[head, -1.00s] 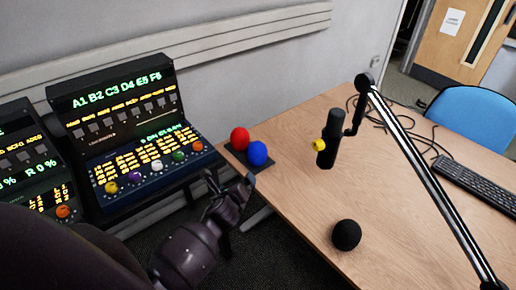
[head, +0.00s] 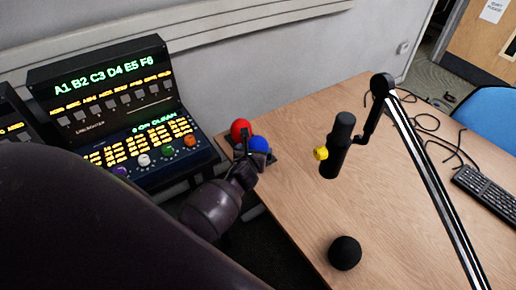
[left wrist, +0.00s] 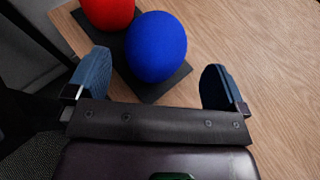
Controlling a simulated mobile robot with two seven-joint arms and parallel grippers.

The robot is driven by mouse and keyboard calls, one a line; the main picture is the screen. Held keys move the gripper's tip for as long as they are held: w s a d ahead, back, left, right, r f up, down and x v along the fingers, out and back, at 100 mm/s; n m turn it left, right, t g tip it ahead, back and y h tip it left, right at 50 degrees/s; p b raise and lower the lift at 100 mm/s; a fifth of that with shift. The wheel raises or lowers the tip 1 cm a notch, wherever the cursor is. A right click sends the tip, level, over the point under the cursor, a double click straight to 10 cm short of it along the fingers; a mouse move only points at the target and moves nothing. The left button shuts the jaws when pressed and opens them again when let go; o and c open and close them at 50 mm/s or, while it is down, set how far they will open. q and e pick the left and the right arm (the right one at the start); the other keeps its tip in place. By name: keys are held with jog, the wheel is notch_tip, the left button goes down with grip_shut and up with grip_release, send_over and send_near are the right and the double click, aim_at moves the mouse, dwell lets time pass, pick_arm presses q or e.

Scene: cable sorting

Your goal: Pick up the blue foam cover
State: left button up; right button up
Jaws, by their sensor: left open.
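The blue foam cover (head: 258,145) is a round blue ball on a small dark stand at the table's left edge. In the left wrist view the blue foam cover (left wrist: 156,46) stands just beyond and between the open fingers. My left gripper (head: 254,170) is at the near side of the cover and partly hides its lower part. It also shows in the left wrist view (left wrist: 152,84), open and empty, with a gap between each fingertip and the cover. My right gripper is not in view.
A red foam cover (head: 240,130) is right beside the blue one on the same dark stand (left wrist: 172,87). A black foam ball (head: 344,253), a microphone (head: 338,148) with a yellow knob and its boom arm (head: 425,170) are further right. Lit consoles (head: 115,105) stand at left.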

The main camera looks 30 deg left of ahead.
aim_at(257, 148)
pick_arm(q)
jog(key=shift+x, duration=0.9)
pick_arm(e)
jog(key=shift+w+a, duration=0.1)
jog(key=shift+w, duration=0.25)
pick_arm(q)
jog(key=b+x, duration=0.1)
jog(key=x, duration=0.3)
jog(key=shift+w, duration=0.15)
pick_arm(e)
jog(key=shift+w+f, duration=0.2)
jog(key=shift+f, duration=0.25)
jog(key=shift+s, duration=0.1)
pick_arm(q)
jog(key=shift+c, duration=0.3)
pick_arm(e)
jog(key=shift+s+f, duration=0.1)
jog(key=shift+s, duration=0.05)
pick_arm(q)
jog(key=c, duration=0.8)
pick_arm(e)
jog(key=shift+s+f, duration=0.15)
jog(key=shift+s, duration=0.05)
